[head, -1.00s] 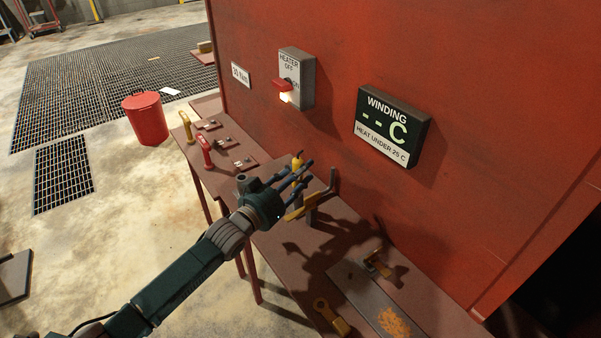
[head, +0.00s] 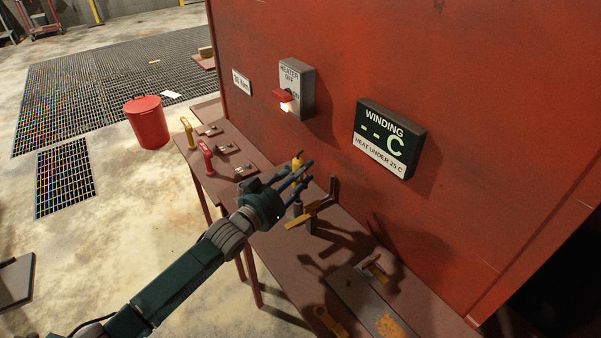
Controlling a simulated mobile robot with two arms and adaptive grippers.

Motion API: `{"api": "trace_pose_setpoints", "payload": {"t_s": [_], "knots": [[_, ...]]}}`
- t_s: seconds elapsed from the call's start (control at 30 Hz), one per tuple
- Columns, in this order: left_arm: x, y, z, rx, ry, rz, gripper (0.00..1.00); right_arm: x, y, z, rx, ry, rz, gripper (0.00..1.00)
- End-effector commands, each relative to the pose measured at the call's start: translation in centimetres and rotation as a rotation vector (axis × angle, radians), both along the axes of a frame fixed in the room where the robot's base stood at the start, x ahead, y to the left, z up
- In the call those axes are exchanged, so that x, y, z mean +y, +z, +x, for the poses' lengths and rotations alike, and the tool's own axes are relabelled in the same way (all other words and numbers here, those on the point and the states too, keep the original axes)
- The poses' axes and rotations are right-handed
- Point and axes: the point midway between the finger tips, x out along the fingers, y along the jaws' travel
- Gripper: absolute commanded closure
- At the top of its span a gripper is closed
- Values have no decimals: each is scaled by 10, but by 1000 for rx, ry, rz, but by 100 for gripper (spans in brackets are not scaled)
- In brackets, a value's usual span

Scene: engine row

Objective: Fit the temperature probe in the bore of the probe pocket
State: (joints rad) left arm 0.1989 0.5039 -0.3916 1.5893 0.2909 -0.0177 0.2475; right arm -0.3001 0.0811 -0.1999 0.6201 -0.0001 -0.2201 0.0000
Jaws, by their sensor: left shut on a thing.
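My left gripper (head: 300,174) is shut on a slim thing with a yellow top (head: 297,161), which I take to be the temperature probe. The fingers hide most of it. The gripper is above the bench, beside the red wall. Just below the fingers are a short grey upright piece (head: 298,208) and a grey post (head: 311,226) with a yellow bar (head: 299,220) beside it. I cannot tell which is the probe pocket, and no bore shows. My right gripper is not in view.
A brown upright (head: 333,188) stands close to the gripper. Red and yellow handles (head: 205,155) and small plates (head: 227,148) are on the far bench end. A grey tray (head: 355,297) and a yellow tool (head: 328,321) lie nearer. The winding display (head: 389,138) reads "--C".

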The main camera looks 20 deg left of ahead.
Motion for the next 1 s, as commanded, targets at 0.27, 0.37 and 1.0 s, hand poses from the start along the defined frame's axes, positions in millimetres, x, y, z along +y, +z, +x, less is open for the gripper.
{"api": "trace_pose_setpoints", "payload": {"t_s": [0.27,0.37,1.0], "knots": [[0,1,0,-1,0,0,95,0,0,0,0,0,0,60],[0,1,0,-1,0,0,95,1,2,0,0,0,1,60],[0,1,0,-1,0,0,95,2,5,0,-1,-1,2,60]]}}
